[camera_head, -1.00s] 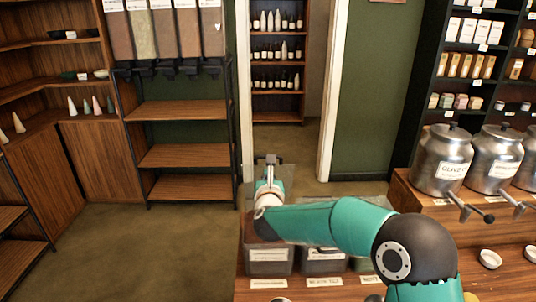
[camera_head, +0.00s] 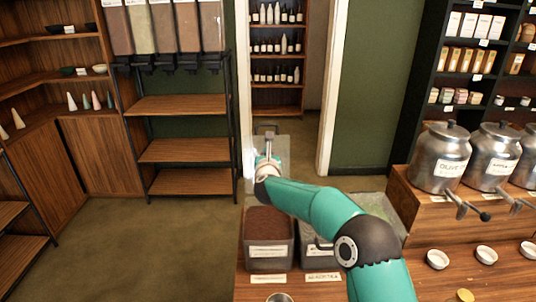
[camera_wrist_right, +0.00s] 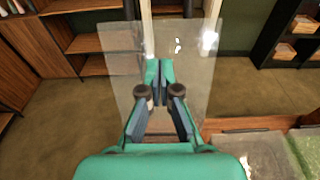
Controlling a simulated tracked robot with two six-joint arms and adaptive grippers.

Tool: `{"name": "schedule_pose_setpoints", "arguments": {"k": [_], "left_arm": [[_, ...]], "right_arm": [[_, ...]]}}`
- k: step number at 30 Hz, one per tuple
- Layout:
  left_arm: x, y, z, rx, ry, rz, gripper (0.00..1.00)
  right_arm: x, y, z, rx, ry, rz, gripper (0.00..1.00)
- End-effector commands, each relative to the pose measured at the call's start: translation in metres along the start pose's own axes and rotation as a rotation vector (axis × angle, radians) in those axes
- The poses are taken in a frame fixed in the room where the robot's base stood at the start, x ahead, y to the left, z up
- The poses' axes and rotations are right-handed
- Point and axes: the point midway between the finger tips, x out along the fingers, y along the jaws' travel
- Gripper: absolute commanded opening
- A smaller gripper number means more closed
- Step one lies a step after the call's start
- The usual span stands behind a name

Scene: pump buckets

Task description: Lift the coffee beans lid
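The clear coffee beans lid (camera_head: 283,149) is held up, tilted, above the far edge of the counter in the head view. It also shows as a see-through panel in the right wrist view (camera_wrist_right: 126,50). My right gripper (camera_head: 267,160) is shut on the lid, with its fingertips close together in the right wrist view (camera_wrist_right: 160,72); the grip point itself is mostly hidden. Below, the bucket (camera_head: 268,265) stands open, with brown contents showing. Its small label is unreadable. The lid is apart from the bucket. My left gripper is not in view.
A lidded bucket (camera_head: 310,262) stands just right of the open one, partly behind my right arm. Steel canisters (camera_head: 440,160) stand on a raised shelf at right, above small white dishes (camera_head: 437,259). Floor left of the counter is clear.

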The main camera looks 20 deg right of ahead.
Motion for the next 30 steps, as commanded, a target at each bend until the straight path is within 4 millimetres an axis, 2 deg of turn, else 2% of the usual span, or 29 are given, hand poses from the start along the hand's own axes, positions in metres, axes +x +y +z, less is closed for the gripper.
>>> {"name": "schedule_pose_setpoints", "arguments": {"k": [4, 8, 20, 24, 30], "left_arm": [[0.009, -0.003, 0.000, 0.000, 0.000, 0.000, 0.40], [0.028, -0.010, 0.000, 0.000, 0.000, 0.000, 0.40], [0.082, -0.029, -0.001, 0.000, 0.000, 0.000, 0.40], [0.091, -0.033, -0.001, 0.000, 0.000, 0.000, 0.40], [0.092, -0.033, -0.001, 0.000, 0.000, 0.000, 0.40]], "right_arm": [[-0.004, 0.000, -0.003, 0.000, -0.002, 0.001, 0.00], [-0.018, 0.001, -0.008, 0.000, -0.003, 0.001, 0.00], [-0.076, 0.000, -0.017, 0.001, -0.003, 0.001, 0.00], [-0.093, 0.001, -0.017, 0.001, -0.003, 0.001, 0.00], [-0.100, 0.000, -0.015, 0.000, -0.001, 0.000, 0.00]]}}
